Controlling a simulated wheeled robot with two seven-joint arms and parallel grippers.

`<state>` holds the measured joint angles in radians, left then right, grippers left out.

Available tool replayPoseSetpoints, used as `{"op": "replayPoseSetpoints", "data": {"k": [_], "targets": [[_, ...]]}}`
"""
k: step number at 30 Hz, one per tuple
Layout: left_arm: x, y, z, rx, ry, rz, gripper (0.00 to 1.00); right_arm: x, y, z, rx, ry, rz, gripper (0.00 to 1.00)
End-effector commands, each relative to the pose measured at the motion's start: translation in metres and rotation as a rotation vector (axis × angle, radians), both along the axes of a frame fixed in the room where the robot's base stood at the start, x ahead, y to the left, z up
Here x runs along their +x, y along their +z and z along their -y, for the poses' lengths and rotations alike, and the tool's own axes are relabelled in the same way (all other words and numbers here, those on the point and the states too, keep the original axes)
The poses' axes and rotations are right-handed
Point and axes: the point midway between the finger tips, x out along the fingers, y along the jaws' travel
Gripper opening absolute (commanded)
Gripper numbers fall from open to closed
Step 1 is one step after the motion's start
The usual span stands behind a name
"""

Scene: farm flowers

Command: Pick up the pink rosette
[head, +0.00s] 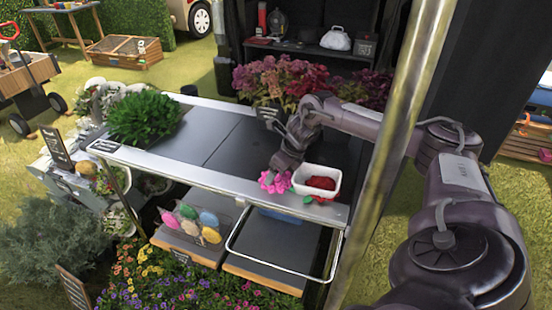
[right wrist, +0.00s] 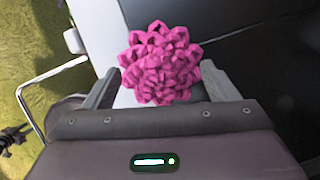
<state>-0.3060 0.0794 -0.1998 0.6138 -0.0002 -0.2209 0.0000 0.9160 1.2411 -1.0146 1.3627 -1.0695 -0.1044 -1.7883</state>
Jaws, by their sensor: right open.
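The pink rosette (head: 275,182) lies near the front edge of the grey-topped table (head: 222,145), just left of a white tub. It is bright pink with many petals and also shows in the right wrist view (right wrist: 160,62). My right gripper (head: 281,170) is over the rosette, pointing down at it. In the right wrist view my right gripper (right wrist: 158,88) is open, with one finger on each side of the rosette. I cannot tell whether the fingers touch it. My left gripper is not in view.
The white tub (head: 301,182) holds something red, with a red and green item beside it. A leafy green plant (head: 143,118) stands at the table's left end. Pink and red flowers (head: 262,80) line the back. A metal post (head: 392,150) rises at the right front.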

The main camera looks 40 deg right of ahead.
Motion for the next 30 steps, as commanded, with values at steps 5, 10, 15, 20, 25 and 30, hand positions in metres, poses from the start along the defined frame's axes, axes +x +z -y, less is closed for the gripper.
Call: {"op": "replayPoseSetpoints", "data": {"k": [5,10,15,20,25,30], "targets": [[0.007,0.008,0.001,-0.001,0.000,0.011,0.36,0.008,-0.020,-0.002,0.001,-0.001,-0.001,0.80],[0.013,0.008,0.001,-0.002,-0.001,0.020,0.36,0.010,-0.025,-0.002,-0.001,0.001,-0.001,0.80],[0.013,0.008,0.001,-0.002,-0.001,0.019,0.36,0.010,-0.025,-0.002,0.000,0.001,0.000,0.72],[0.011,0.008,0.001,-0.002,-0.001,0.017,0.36,0.010,-0.024,-0.002,0.000,0.001,0.000,0.52],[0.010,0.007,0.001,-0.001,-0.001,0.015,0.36,0.010,-0.024,-0.002,0.000,0.000,0.000,0.33],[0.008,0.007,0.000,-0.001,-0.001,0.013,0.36,0.010,-0.024,-0.002,0.000,0.000,0.000,0.32]]}}
